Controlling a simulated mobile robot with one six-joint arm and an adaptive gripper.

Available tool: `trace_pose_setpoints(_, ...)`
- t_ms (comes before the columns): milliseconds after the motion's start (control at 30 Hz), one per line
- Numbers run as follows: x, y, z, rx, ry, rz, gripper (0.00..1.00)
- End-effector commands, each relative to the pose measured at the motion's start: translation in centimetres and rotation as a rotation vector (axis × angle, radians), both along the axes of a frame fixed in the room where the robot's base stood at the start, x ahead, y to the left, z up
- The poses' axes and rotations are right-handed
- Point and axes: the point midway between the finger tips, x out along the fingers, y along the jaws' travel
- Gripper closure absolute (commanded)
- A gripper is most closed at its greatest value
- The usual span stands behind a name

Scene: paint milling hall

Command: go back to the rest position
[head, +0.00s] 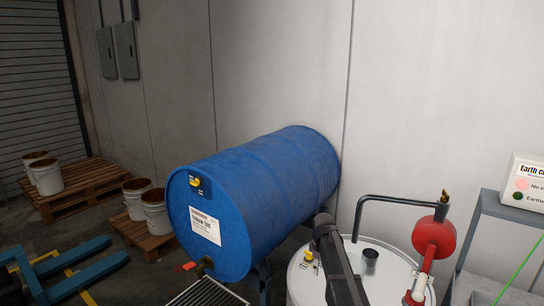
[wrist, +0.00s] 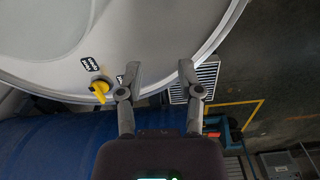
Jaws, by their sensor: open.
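My gripper (wrist: 160,72) is open in the wrist view, its two fingers apart with nothing between them. Its fingertips overlap the edge of a white round drum top (wrist: 190,25), and I cannot tell whether they touch it. A yellow knob (wrist: 99,88) with small dark labels sits on that top, left of the fingers. In the head view my dark arm (head: 335,265) stands in front of the white drum (head: 390,270) and hides part of its top. My fingers cannot be made out there.
A blue drum (head: 260,195) lies on a stand, with a grate (head: 205,293) below its tap. A bent pipe and red vessel (head: 433,240) rise at the white drum's right. A grey frame (head: 500,212) carries a sign box. Pallets with buckets (head: 45,177) and blue forks (head: 75,270) are left.

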Motion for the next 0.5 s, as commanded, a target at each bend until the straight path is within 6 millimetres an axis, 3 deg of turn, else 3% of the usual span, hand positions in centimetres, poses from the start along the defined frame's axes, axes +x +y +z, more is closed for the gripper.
trace_pose_setpoints(267, -5.8, 0.0, -2.2, 0.0, 0.0, -0.167, 0.53)
trace_pose_setpoints(367, -8.7, 0.0, -3.2, 0.0, 0.0, -0.257, 0.53)
trace_pose_setpoints(500, -14.5, 0.0, -5.3, 0.0, 0.0, -0.435, 0.53)
